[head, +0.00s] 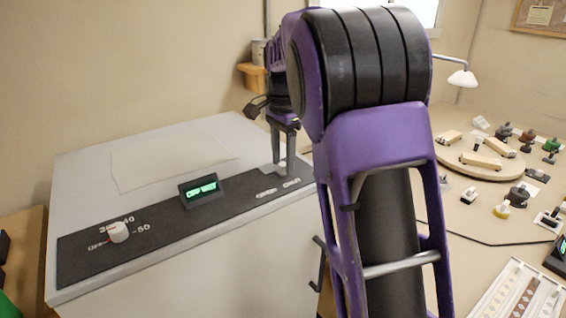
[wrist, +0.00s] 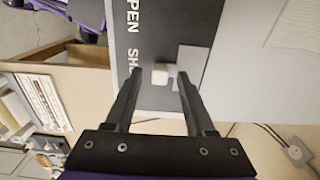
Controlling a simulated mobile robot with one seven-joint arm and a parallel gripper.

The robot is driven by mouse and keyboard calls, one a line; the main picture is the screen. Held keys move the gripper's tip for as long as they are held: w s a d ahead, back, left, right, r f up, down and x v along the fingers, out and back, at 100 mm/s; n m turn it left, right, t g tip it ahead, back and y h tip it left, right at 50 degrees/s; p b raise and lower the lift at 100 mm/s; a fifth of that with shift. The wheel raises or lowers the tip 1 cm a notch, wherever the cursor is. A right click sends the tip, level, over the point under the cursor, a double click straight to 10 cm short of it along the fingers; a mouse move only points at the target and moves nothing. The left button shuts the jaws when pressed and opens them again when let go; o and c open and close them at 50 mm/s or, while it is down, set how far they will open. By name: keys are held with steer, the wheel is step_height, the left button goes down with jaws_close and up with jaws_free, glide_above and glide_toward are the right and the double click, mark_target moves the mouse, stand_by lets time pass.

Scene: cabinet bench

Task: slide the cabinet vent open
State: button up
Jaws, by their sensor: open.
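The vent's slider is a small pale knob (wrist: 160,74) on the cabinet's dark panel strip (wrist: 165,25). It also shows in the head view (head: 281,167), at the strip's right end. In the wrist view a label reading "PEN" and part of "SH" run beside it; the knob is level with the "SH" label, partly hidden by a finger. My gripper (wrist: 160,82) is open, with one fingertip on each side of the knob and a gap visible at each. In the head view my gripper (head: 284,150) points down at the knob.
The cabinet (head: 190,270) has a grey top with a flat pale sheet (head: 175,160), a green-lit display (head: 198,191) and a white dial (head: 118,232). At right, a bench holds a round wooden board (head: 478,158) and several small items. A lamp (head: 462,77) stands behind.

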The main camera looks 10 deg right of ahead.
steer(key=shift+f, duration=0.15)
steer(key=shift+c, duration=0.3)
jaws_close()
stand_by(1.0)
